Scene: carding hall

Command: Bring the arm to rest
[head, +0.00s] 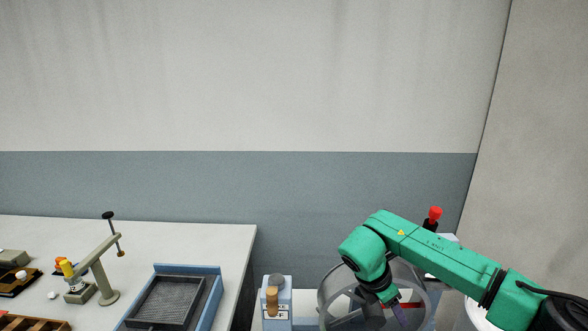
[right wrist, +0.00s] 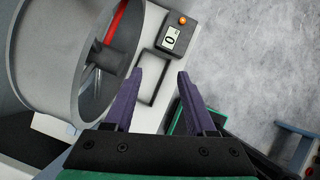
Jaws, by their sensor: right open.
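My right arm reaches in from the right in the head view, green, bent down at the wrist. My right gripper (head: 400,314) points downward in front of a grey drum wheel (head: 326,302), with only part of a purple finger showing. In the right wrist view the two purple fingers of this gripper (right wrist: 173,76) stand apart with nothing between them. The grey drum (right wrist: 32,62) is to their left there, and I see no contact with it. My left gripper is not in view.
A dark counter box (right wrist: 171,37) reading 0 lies beyond the fingertips. A red-knobbed lever (head: 435,213) rises behind my arm. A blue box (head: 285,311) with a wooden knob stands left of the drum. A blue-framed tray (head: 214,300) sits on the left table (head: 210,237).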

